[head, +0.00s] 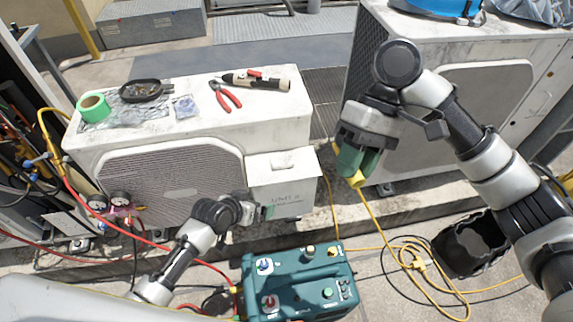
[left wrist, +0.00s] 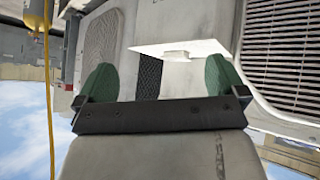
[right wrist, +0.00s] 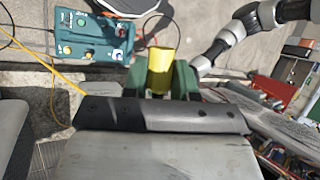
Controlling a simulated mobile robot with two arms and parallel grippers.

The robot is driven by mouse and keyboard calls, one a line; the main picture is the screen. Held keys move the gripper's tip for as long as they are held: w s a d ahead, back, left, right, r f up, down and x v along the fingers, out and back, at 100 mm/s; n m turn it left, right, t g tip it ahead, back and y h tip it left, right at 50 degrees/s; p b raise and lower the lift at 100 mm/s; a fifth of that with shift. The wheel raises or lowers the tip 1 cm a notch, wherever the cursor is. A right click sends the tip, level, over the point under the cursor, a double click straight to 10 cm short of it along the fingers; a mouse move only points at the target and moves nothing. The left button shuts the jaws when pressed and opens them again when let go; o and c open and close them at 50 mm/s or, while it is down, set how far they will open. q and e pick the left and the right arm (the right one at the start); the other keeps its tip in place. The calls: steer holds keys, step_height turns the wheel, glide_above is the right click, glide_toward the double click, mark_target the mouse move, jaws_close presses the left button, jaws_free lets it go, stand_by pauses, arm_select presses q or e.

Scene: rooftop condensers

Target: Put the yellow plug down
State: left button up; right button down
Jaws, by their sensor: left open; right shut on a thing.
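The yellow plug (head: 356,179) is in my right gripper (head: 358,163), in front of the right condenser. In the right wrist view the yellow plug (right wrist: 160,68) stands between the two green fingers, and my right gripper (right wrist: 160,80) is shut on it. A yellow cord (head: 375,210) hangs from the plug toward the ground. My left gripper (head: 267,212) is near the front of the white box; in the left wrist view its green fingers (left wrist: 163,75) are wide apart with nothing between them.
A teal machine (head: 300,282) with knobs stands on the ground at the front. Yellow cord loops (head: 410,255) lie right of it. The left condenser (head: 170,170) carries green tape (head: 93,106), red pliers (head: 226,96) and a dark dish (head: 146,90). The white box (head: 282,185) adjoins it.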

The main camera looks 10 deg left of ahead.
steer(key=shift+r, duration=0.1)
arm_select(q)
steer(key=d+r+m+h, duration=0.2)
steer(key=d+r, duration=0.1)
steer(key=r, duration=0.7)
steer(key=d+r+m+h, duration=0.15)
steer(key=d+r, duration=0.25)
steer(key=r, duration=0.6)
steer(key=s+d+r+m+g+h, duration=0.1)
steer(key=s+d+r+m+h, duration=0.15)
steer(key=s+r, duration=0.4)
steer(key=s+d+r+m+g+h, duration=0.1)
steer(key=s+d+r+m+h, duration=0.1)
steer(key=s+r+m, duration=0.35)
steer(key=shift+n, duration=0.85)
steer(key=x, duration=0.3)
steer(key=r+x, duration=0.1)
steer(key=x, duration=0.6)
steer(key=shift+w+d+r, duration=0.1)
steer(key=shift+d+r, duration=0.2)
steer(key=shift+d, duration=0.35)
steer(key=shift+c, duration=0.3)
steer(key=c, duration=0.9)
steer(key=shift+r, duration=0.15)
steer(key=shift+c, duration=0.2)
arm_select(e)
steer(key=c, duration=0.8)
jaws_free()
